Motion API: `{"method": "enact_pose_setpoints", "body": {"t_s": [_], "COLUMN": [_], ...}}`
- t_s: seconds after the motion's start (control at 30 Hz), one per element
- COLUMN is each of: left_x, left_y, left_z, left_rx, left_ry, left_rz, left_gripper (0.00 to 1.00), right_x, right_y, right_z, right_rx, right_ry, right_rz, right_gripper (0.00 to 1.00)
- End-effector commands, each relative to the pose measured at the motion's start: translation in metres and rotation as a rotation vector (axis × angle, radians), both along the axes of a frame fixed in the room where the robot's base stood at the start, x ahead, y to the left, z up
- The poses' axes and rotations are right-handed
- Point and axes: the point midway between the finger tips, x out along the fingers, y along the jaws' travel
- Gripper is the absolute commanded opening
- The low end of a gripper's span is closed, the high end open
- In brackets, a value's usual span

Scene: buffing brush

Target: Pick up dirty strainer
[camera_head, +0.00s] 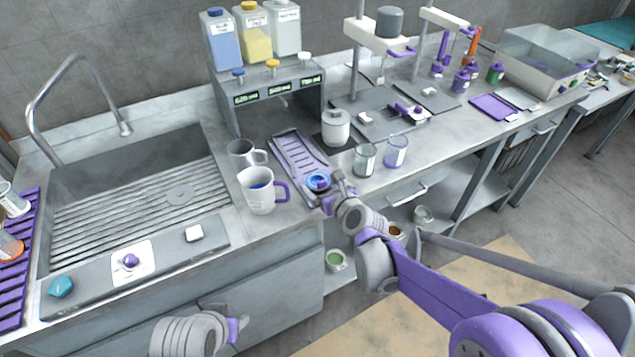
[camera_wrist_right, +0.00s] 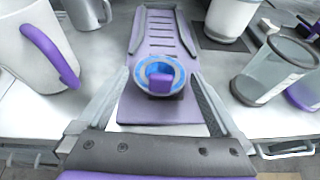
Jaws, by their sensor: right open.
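A small round piece with a blue rim and a purple knob, which looks like the strainer (camera_head: 317,180), sits on the near end of a slotted purple tray (camera_head: 292,150). Whether it is dirty cannot be told. In the right wrist view the strainer (camera_wrist_right: 160,66) lies between the fingers of my right gripper (camera_wrist_right: 160,82). The fingers are apart, one on each side of it, and do not clearly touch it. In the head view my right gripper (camera_head: 324,195) is at the counter's front edge. My left gripper (camera_head: 236,328) is low in front of the counter, its fingers mostly hidden.
A white mug with a purple handle (camera_head: 258,192) stands left of the tray, a grey mug (camera_head: 243,154) behind it. A white jar (camera_head: 336,127) and two glass beakers (camera_head: 365,160) stand to the right. A dispenser (camera_head: 270,95) is behind; the sink (camera_head: 140,190) is at left.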

Motion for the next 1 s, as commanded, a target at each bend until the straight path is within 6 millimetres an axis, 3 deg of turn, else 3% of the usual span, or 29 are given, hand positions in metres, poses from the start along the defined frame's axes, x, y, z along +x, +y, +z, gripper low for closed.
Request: {"method": "enact_pose_setpoints", "body": {"t_s": [0.07,0.4,0.77,1.0], "left_x": [0.000,0.000,0.000,0.001], "left_y": [0.000,0.000,0.000,0.000], "left_z": [0.000,0.000,0.001,0.004], "left_rx": [0.000,0.000,0.000,0.000], "left_ry": [0.000,0.000,0.000,-0.002], "left_rz": [0.000,0.000,0.000,0.000], "left_gripper": [0.50,0.50,0.50,0.50], "right_x": [0.000,0.000,0.000,-0.001], "right_y": [0.000,0.000,0.000,0.000], "right_z": [0.000,0.000,0.008,0.048], "right_rx": [0.000,0.000,0.000,0.000], "right_ry": [0.000,0.000,0.000,-0.001], "right_rz": [0.000,0.000,0.000,0.000], "right_gripper": [0.93,0.32,0.32,0.32]}}
